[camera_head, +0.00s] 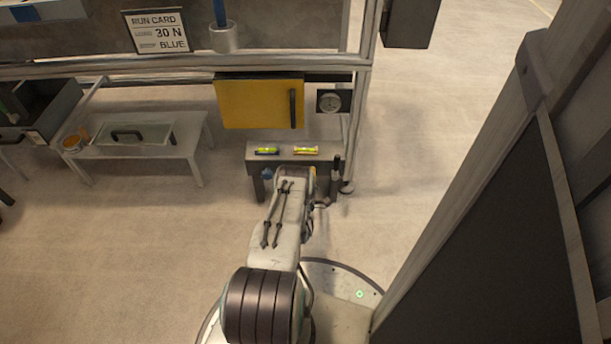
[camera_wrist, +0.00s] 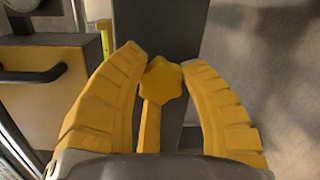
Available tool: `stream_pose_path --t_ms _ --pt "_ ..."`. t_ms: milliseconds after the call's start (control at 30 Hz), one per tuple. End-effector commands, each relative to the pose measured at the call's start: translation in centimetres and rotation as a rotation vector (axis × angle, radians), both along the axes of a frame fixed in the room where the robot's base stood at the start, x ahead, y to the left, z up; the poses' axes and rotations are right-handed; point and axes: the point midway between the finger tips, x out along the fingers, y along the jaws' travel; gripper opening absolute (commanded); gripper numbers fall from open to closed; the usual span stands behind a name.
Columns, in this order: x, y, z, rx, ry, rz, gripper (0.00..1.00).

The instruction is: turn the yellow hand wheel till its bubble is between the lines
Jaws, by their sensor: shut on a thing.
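The yellow hand wheel (camera_wrist: 163,80) is a lobed knob, seen in the wrist view between the fingertips of my gripper (camera_wrist: 166,60). My gripper is shut on it, one yellow finger on each side. A yellow stem or bar runs down from the wheel in that view. In the head view my arm hides the wheel and most of the gripper. The yellow level (camera_head: 306,150) lies on top of the small grey stand (camera_head: 290,160), at the right. Its bubble is too small to tell against the lines.
A blue level (camera_head: 267,151) lies left of the yellow one, with a blue knob (camera_head: 267,175) below. A yellow door (camera_head: 258,103) with a dark handle and a gauge (camera_head: 333,101) are behind. A low table (camera_head: 190,150) stands left; a dark panel (camera_head: 480,230) rises at right.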

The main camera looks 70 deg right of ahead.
Motion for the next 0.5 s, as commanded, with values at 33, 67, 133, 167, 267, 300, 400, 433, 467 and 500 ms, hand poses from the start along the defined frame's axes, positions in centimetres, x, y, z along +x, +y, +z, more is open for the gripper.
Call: stream_pose_path --t_ms 33,67,133,167,267,300,400,433,467,500 --pt "0.04 -0.08 0.03 0.000 -0.002 0.000 0.08" --pt "0.04 -0.08 0.03 0.000 -0.002 0.000 0.08" --pt "0.06 -0.08 0.04 0.001 -0.002 0.001 0.08" --pt "0.06 -0.08 0.04 0.001 -0.002 0.001 0.08" --pt "0.08 -0.09 0.04 0.001 -0.001 0.001 0.08" --pt "0.08 -0.09 0.04 0.000 -0.001 0.001 0.08" --pt "0.09 -0.07 0.04 0.000 -0.001 0.001 0.48" --pt "0.10 -0.07 0.03 0.000 -0.001 0.001 0.51" --pt "0.08 -0.07 0.03 0.000 -0.001 0.001 0.54" --pt "0.08 -0.06 0.04 0.000 -0.001 0.001 0.57"
